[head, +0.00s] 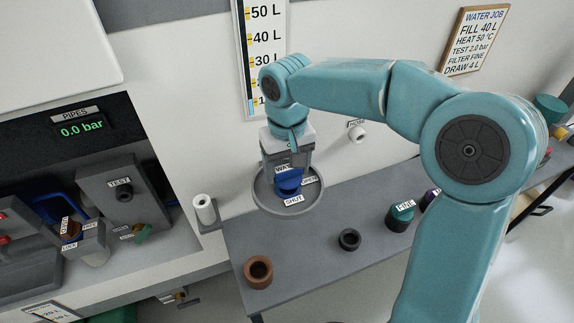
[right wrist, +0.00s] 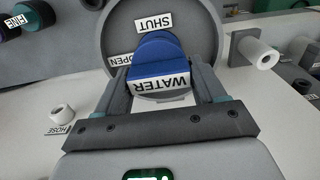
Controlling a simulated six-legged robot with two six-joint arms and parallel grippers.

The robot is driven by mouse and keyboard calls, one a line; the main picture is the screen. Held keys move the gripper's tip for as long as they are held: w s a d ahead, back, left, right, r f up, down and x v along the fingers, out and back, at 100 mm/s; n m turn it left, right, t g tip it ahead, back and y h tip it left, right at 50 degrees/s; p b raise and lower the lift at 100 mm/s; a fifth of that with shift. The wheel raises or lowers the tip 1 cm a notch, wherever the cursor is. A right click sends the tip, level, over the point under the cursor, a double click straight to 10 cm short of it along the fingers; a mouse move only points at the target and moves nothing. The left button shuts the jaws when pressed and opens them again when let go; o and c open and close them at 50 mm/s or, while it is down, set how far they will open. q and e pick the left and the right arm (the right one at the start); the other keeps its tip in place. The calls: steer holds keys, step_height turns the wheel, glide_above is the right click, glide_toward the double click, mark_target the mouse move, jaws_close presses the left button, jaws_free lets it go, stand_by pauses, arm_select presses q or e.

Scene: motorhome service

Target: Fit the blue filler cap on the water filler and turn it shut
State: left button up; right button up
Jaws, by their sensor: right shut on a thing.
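The blue filler cap (head: 289,187) has a WATER label and shows in the right wrist view (right wrist: 158,50) between the two fingers. My right gripper (head: 287,172) is shut on it; its fingers show on either side of the cap in the wrist view (right wrist: 163,78). The water filler is a round grey dish (head: 264,196) on the wall, marked SHUT and OPEN. The cap is in front of the dish's middle, facing into it. The cap hides the filler neck, so I cannot tell how far it is seated. My left gripper is not in view.
A grey shelf (head: 300,250) below holds a brown ring (head: 258,271), a black ring (head: 349,239) and a teal FINE cap (head: 400,217). A white roll (head: 204,209) is left of the dish. A white HOSE fitting (head: 357,133) is on the wall to the right.

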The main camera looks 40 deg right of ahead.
mark_target(287, 177)
steer(key=shift+f+b, duration=1.15)
steer(key=shift+f, duration=0.5)
steer(key=o, duration=1.1)
steer(key=shift+r, duration=0.1)
